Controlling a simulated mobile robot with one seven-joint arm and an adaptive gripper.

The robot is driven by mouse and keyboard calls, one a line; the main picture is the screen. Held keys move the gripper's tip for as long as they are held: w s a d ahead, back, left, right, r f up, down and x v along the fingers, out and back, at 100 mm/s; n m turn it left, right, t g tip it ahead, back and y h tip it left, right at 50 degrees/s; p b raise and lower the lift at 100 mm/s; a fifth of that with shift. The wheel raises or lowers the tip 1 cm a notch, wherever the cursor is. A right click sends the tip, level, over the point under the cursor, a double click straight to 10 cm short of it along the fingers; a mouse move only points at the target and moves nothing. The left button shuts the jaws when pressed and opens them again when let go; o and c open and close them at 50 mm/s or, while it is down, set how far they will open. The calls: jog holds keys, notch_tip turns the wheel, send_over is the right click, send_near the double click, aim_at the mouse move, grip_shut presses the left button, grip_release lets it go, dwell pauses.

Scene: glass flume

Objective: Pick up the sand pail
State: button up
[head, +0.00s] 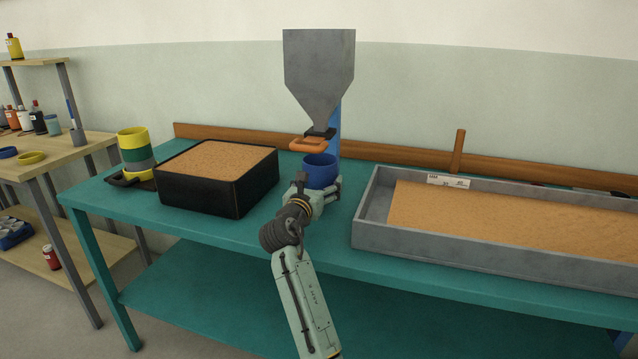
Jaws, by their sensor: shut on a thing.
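A blue pail (319,169), which I take for the sand pail, is upright at the teal table, below the grey hopper (319,70). My gripper (323,186) is shut on the pail from the near side and hides its lower part. I cannot tell whether the pail's base touches the table. What is inside the pail is not clear. An orange handle (309,145) sits at the hopper's outlet, just above the pail.
A black box of sand (200,193) stands left of the pail, with a striped yellow and green container (135,148) beyond it. A long grey sand tray (450,235) is on the right. A shelf unit with bottles (40,170) stands at far left.

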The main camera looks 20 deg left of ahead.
jog(key=shift+s+d+r+b, duration=0.25)
jog(key=shift+s+d, duration=0.25)
jog(key=shift+s, duration=1.5)
jog(key=shift+s+d+r+b, duration=0.2)
jog(key=shift+s+d, duration=0.25)
jog(key=shift+s, duration=1.55)
jog(key=shift+s+d+r+b, duration=0.15)
jog(key=shift+s+d+b, duration=0.25)
jog(key=shift+s, duration=1.6)
jog(key=shift+d, duration=0.15)
